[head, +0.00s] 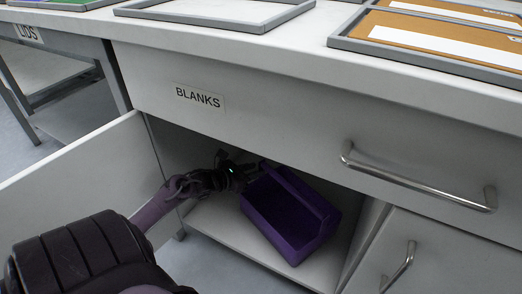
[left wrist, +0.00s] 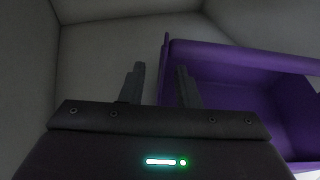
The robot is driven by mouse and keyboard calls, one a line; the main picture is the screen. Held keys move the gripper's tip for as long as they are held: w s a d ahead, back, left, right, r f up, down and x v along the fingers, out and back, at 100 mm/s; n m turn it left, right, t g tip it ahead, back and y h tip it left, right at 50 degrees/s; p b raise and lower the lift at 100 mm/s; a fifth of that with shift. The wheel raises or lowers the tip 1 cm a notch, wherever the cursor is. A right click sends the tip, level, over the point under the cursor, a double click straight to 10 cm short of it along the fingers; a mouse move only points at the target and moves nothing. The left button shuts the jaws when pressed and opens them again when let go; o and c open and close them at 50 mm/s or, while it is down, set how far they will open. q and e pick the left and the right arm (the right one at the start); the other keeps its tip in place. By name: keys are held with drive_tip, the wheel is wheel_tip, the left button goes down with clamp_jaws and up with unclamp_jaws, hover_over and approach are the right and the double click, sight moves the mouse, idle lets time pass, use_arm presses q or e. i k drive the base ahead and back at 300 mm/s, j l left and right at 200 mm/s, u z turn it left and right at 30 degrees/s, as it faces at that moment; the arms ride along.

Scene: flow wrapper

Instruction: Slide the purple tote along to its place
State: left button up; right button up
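The purple tote (head: 290,218) is an open-topped bin on the shelf inside the open cabinet, right of my left gripper in the head view. My left gripper (head: 240,168) reaches into the cabinet at the tote's back left. My right gripper is in neither view.
The cabinet door (head: 80,175) stands open at the left. The shelf (head: 235,232) has bare room left of the tote. Above is a drawer labelled BLANKS (head: 200,98) with a bar handle (head: 420,183). A closed door with a handle (head: 400,268) is at the right. Trays (head: 215,12) lie on the worktop.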

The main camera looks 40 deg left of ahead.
sight(296, 220)
drive_tip(key=k+l, duration=0.35)
drive_tip(key=l, duration=0.15)
drive_tip(key=k+l, duration=0.4)
drive_tip(key=l, duration=0.15)
